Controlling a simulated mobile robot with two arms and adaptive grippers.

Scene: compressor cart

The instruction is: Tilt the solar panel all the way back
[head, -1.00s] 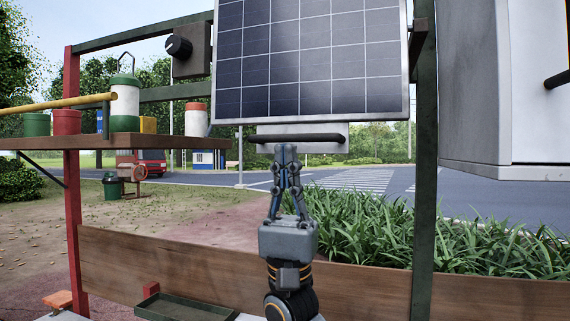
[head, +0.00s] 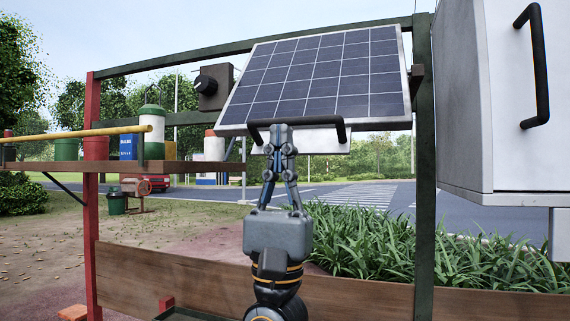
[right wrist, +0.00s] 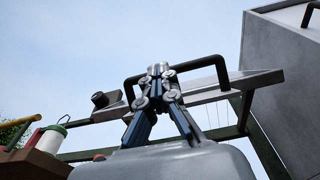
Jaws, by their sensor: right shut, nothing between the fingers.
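The solar panel (head: 325,75) is a dark gridded sheet in a pale frame, leaning back with its top edge away from me. A black bar handle (head: 318,121) runs along its lower edge. My right gripper (head: 279,130) is shut and empty, pointing up, with its fingertips at the handle, left of its middle. Whether they touch it is unclear. In the right wrist view the shut fingertips (right wrist: 160,70) overlap the handle (right wrist: 200,64), and the panel (right wrist: 205,93) shows edge-on behind. My left gripper is not in view.
A grey-white cabinet (head: 470,110) with a black handle stands close on the right. A wooden shelf (head: 190,170) with canisters and a yellow bar (head: 70,134) is on the left. A green post (head: 424,200) and a wooden board (head: 180,275) frame the space; grass lies behind.

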